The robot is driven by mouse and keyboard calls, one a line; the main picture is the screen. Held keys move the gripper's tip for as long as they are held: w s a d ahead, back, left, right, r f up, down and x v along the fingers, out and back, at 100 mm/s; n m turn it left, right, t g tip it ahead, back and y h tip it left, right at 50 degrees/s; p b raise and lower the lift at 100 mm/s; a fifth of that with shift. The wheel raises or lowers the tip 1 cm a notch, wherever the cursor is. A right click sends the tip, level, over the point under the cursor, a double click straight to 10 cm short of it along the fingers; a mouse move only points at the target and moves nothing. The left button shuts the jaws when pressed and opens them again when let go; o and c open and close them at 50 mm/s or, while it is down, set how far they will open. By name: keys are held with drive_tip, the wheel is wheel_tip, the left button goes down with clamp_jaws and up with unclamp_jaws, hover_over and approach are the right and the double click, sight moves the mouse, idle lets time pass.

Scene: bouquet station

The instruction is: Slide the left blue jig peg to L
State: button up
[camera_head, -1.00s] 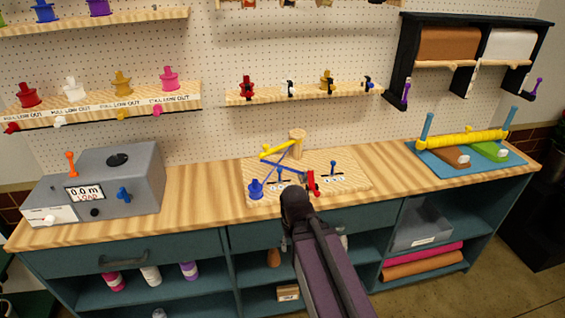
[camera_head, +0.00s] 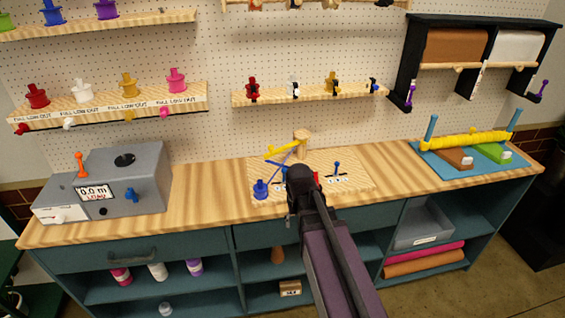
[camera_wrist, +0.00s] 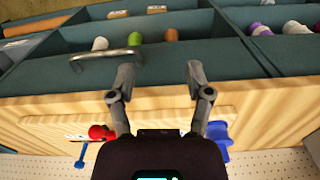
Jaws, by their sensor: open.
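The wooden jig board (camera_head: 356,186) lies on the bench top, with small white labels that are too small to read. The left blue jig peg (camera_head: 284,170) shows only in part beside my gripper; its lower part and slot are hidden. The right blue peg (camera_head: 336,167) stands upright in its slot; a blue peg, likely this one, is at lower left in the wrist view (camera_wrist: 82,154). My gripper (camera_wrist: 160,75) is open and empty, its fingers apart above the bench front. In the head view my wrist hides the fingers.
A blue spool (camera_head: 260,189) stands on the board's left end, a red piece (camera_head: 318,178) is close beside my wrist, and a wooden post (camera_head: 301,142) with a yellow arm (camera_head: 283,150) is behind. A grey load box (camera_head: 130,185) stands left; a blue mat (camera_head: 502,164) lies right.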

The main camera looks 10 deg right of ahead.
sight(284, 169)
drive_tip(key=w+r+m+p, duration=0.1)
drive_tip(key=w+r+p, duration=0.6)
drive_tip(key=w, duration=0.5)
drive_tip(key=w+r+m+p, duration=0.2)
drive_tip(key=w+r+p, duration=0.6)
drive_tip(key=w, duration=0.4)
drive_tip(key=shift+d+r, duration=0.35)
drive_tip(key=shift+r, duration=0.45)
drive_tip(key=shift+f, duration=0.15)
wheel_tip(284, 169, down, 14)
drive_tip(key=b, duration=1.3)
drive_tip(key=shift+r+b, duration=0.25)
drive_tip(key=shift+b, duration=0.05)
clamp_jaws()
